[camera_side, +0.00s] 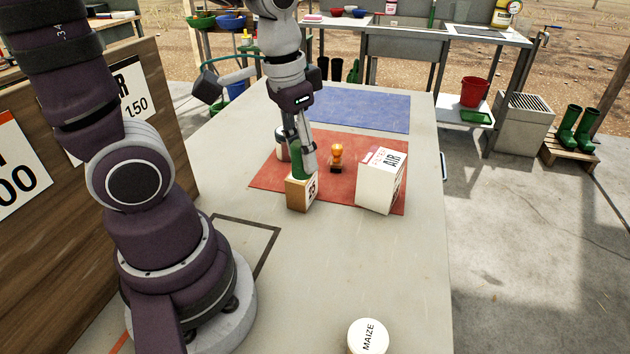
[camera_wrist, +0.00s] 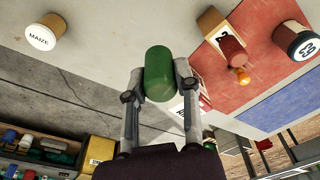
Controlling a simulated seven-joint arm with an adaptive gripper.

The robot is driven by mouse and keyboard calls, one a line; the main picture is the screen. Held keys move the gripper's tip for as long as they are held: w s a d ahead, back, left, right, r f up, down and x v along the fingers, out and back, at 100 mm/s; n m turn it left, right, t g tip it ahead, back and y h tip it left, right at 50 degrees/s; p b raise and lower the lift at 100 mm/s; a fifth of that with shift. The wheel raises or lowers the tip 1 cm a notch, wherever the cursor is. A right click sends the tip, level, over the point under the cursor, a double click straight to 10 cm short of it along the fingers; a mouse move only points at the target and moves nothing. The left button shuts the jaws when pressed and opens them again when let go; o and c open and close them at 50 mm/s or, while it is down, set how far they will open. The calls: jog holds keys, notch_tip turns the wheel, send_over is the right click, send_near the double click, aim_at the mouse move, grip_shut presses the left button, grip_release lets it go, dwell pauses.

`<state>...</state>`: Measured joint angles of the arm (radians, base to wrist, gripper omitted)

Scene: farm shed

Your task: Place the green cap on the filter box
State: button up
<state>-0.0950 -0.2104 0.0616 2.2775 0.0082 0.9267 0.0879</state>
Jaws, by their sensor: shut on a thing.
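The green cap (camera_wrist: 159,72) is held between the two fingers of my gripper (camera_wrist: 160,85) in the wrist view. In the side view the green cap (camera_side: 298,172) shows beside the fingertips of my gripper (camera_side: 305,165), directly above a small cardboard block in the picture; I cannot tell whether they touch. The filter box (camera_side: 378,184), white with "AIR" on it, stands on the red mat's right front corner, right of my gripper. Its top looks bare. In the wrist view it is mostly hidden behind the cap and a finger.
The cardboard block (camera_side: 300,194) stands at the front edge of the red mat (camera_side: 268,176). An orange-handled stamp (camera_side: 337,157) stands between my gripper and the filter box. A white-lidded "MAIZE" container (camera_side: 367,337) is at the near edge. A blue mat (camera_side: 372,112) lies behind.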

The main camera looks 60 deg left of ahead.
jog(key=shift+w+d+m, duration=0.3)
send_over(384, 167)
jog(key=shift+s+f, duration=0.45)
jog(key=shift+f, duration=0.25)
jog(key=shift+w+f, duration=0.25)
jog(key=shift+w, duration=0.05)
jog(key=shift+f, duration=1.5)
jog(key=shift+f, duration=0.1)
jog(key=o, duration=0.8)
jog(key=shift+o, duration=0.2)
